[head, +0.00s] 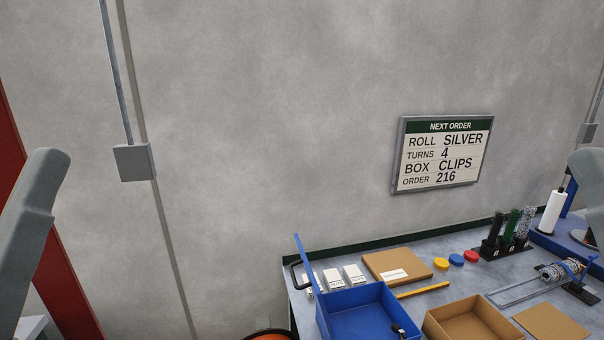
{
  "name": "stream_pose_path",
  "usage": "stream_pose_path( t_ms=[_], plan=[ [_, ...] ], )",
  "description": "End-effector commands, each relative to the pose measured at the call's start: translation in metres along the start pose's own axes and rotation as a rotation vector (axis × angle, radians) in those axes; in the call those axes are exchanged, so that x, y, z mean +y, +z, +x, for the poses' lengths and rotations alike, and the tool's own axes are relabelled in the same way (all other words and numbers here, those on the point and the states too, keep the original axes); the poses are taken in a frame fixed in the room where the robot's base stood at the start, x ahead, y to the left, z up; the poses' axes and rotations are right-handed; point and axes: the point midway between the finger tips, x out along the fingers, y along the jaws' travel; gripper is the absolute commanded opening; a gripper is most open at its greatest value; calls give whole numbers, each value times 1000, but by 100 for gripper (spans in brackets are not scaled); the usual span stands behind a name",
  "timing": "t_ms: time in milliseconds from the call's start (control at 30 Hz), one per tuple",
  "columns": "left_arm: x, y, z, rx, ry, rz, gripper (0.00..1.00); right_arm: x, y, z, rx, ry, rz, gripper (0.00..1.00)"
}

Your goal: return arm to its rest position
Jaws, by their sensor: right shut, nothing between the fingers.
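A grey link of my left arm (34,225) stands at the left edge, and the left gripper is out of the picture. A grey link of my right arm (590,180) cuts in at the right edge. My right gripper is shut and empty, but its fingers cannot be made out clearly. Neither arm link appears to hold anything.
The grey workbench (465,250) fills the lower right, with a blue bin (345,305), an open cardboard box (468,308), a flat carton (395,262) and colored caps (456,260). An order sign (442,154) hangs on the wall. Room above the bench's left part looks clear.

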Motion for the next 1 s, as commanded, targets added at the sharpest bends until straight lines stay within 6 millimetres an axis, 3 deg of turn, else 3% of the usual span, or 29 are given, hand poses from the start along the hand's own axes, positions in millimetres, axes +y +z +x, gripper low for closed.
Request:
stream_pose_path(
  t_ms=[33,100,200,333,467,1000],
  plan=[
    [0,-35,39,0,0,0,65,0,-36,39,0,0,0,0],
    [0,-58,64,-1,0,0,65,0,-59,64,0,0,0,0],
    [0,-88,96,-1,0,0,65,0,-89,96,0,0,0,0],
    [-1,-114,124,-1,-1,0,65,0,-114,124,0,0,0,0],
    [-1,-122,134,-2,-1,0,65,0,-123,134,-1,0,0,0],
    [-1,-120,131,-1,-1,0,65,0,-120,131,-1,0,0,0]
  ],
)
